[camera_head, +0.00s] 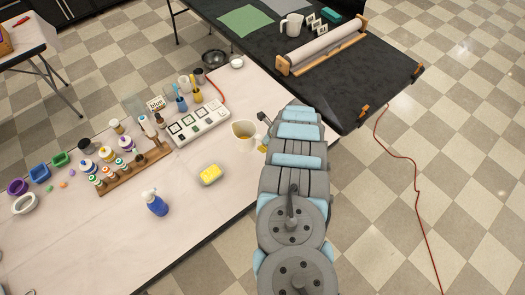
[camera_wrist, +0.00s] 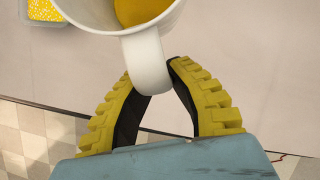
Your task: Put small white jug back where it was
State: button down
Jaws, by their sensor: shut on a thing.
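The small white jug (camera_head: 245,131) is near the right edge of the pale table, with yellow-orange contents visible inside. In the wrist view the jug (camera_wrist: 111,38) fills the top middle, its rim cut by the frame. My gripper (camera_wrist: 153,76) is shut on the jug's handle, one yellow-padded finger on each side. In the head view my arm hides most of the gripper, and only a bit of yellow finger (camera_head: 264,147) shows beside the jug. I cannot tell whether the jug's base touches the table.
A yellow sponge-like block in a dish (camera_head: 210,174) and a blue spray bottle (camera_head: 156,204) stand left of the jug. A white tray of square pans (camera_head: 200,123) and a wooden bottle rack (camera_head: 137,170) lie beyond. A black table (camera_head: 375,75) is at upper right. Bare tabletop surrounds the jug.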

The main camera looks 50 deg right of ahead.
jog(key=shift+w+d+f+b, duration=0.4)
jog(key=shift+w+f+b, duration=0.25)
jog(key=shift+b, duration=0.5)
jog(key=shift+w+d+f+b, duration=0.45)
jog(key=shift+f+b, duration=0.4)
jog(key=shift+b, duration=0.25)
jog(key=shift+w+f+b, duration=0.1)
jog(key=shift+f+b, duration=0.1)
jog(key=shift+b, duration=0.15)
jog(key=shift+w+f+b, duration=0.1)
jog(key=shift+f+b, duration=0.85)
jog(key=shift+f, duration=0.55)
jog(key=shift+f, duration=0.2)
jog(key=c, duration=1)
grip_release()
jog(key=shift+c, duration=0.2)
jog(key=shift+r, duration=0.15)
